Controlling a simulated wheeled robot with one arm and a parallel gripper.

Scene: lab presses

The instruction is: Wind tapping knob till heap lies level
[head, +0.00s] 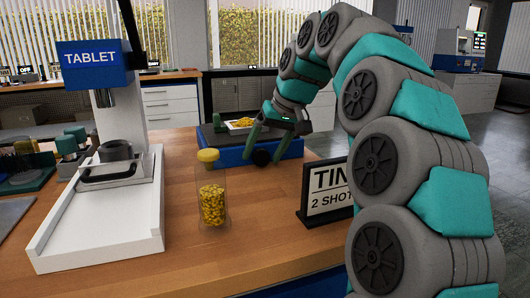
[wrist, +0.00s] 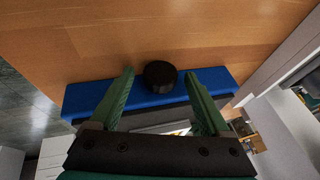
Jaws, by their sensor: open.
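The black round knob (head: 261,157) sits on the front face of a blue-based tapping unit (head: 232,155) on the wooden bench. In the wrist view the knob (wrist: 160,74) shows between the fingertips, against the blue face (wrist: 90,97). My gripper (head: 263,150) is open, with one green finger on each side of the knob; I cannot tell whether either touches it. A yellow heap (head: 241,122) lies in a white tray (head: 232,130) on top of the unit. It looks mounded, and my gripper partly hides it.
A tablet press (head: 98,190) stands at the left. Bare bench lies between the jar and sign.

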